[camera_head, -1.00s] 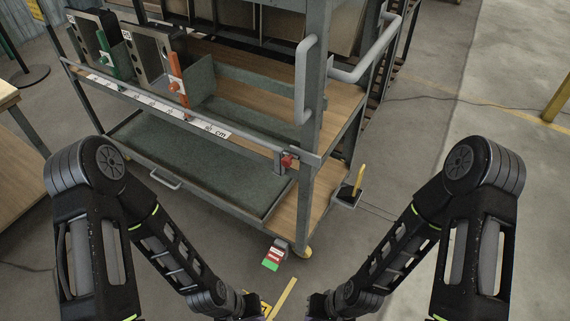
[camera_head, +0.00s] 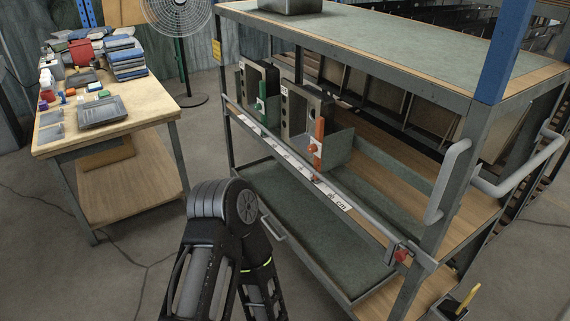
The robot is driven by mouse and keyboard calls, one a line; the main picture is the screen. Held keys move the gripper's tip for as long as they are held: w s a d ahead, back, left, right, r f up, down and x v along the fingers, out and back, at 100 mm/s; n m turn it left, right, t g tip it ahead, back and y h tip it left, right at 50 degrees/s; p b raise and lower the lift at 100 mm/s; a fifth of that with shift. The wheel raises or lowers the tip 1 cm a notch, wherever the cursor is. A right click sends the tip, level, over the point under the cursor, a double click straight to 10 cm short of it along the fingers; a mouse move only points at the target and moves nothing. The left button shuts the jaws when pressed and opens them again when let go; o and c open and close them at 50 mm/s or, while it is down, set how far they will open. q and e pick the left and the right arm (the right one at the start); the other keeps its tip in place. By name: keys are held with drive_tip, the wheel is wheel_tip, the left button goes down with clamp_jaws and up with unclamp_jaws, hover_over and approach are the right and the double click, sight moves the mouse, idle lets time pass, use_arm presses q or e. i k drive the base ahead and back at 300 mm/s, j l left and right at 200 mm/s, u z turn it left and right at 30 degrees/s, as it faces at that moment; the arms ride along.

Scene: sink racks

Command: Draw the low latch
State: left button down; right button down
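On the trolley (camera_head: 470,95), a small red-knobbed latch (camera_head: 401,255) sits in a grey bracket at the right end of the front rail. Two upright frames stand on the middle shelf, one with a green handle (camera_head: 262,103) and one with an orange handle (camera_head: 318,143). Below the rail is a low grey-green tray (camera_head: 310,225) with a bar handle (camera_head: 272,229) on its front edge. I cannot tell which part the task calls the low latch. My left arm shows at bottom centre, but its gripper is out of view. My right gripper is out of view.
A scale strip (camera_head: 290,163) runs along the rail. A grey push handle (camera_head: 448,180) juts out at the trolley's right end. A wooden table (camera_head: 110,130) with trays and boxes stands at left, with a fan (camera_head: 178,20) behind. Concrete floor between them is open.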

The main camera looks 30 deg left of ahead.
sight(400, 255)
drive_tip(key=j+u, duration=0.25)
drive_tip(key=j, duration=1.8)
